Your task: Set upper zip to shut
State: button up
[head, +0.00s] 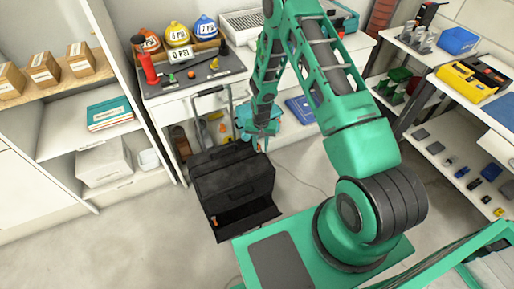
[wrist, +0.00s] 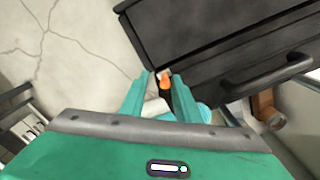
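A black case (head: 232,178) stands on the floor in front of the workbench; its dark surface also fills the upper right of the wrist view (wrist: 215,45). A small orange pull (wrist: 166,82), apparently the upper zip's tab, shows at the case's edge. My gripper (head: 262,143) is at the case's far right corner. In the wrist view my gripper's fingertips (wrist: 163,77) are apart, one on each side of the orange pull, with gaps beside it. Whether they touch it cannot be told. The case's lower front section (head: 246,216) hangs open, with a small orange spot at its left.
A black handle (wrist: 270,72) sticks out from the case. Shelving (head: 110,130) is at left, and another rack (head: 450,150) at right. Bare floor (head: 130,225) lies left of the case.

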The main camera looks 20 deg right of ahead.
jog(key=shift+a, duration=0.15)
notch_tip(320, 180, up, 11)
jog(key=shift+f, duration=0.15)
dwell(0.5)
dwell(0.4)
